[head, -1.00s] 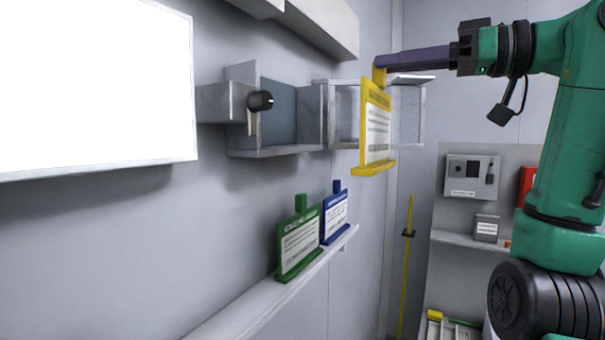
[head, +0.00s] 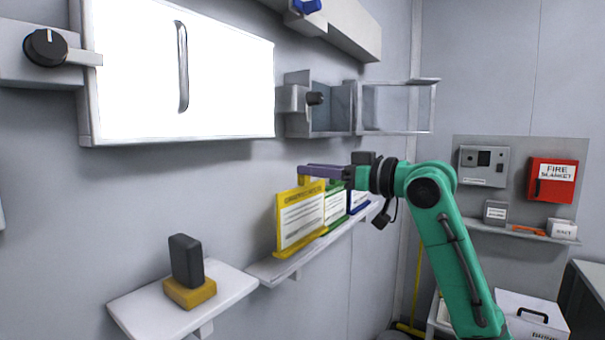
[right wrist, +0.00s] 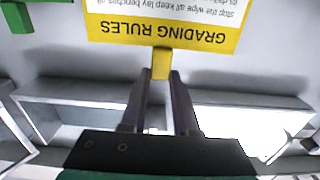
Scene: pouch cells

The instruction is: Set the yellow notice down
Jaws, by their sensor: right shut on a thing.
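The yellow notice (head: 300,217) stands upright at the near end of the narrow wall shelf (head: 265,269), in front of a green notice (head: 335,205) and a blue notice (head: 358,199). I cannot tell whether its foot touches the shelf. My right gripper (head: 308,172) is shut on the tab at its top. In the right wrist view the yellow notice (right wrist: 175,22) appears upside down, reading "GRADING RULES", with its tab between the fingers of the right gripper (right wrist: 161,80). A corner of the green notice (right wrist: 42,6) shows there. My left gripper is not in view.
A lower white shelf (head: 225,300) at the front holds a black block (head: 186,260) on a yellow base (head: 190,292). A white panel (head: 225,75) and an open-framed wall box (head: 375,105) hang above. A red fire blanket box (head: 553,181) is at right.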

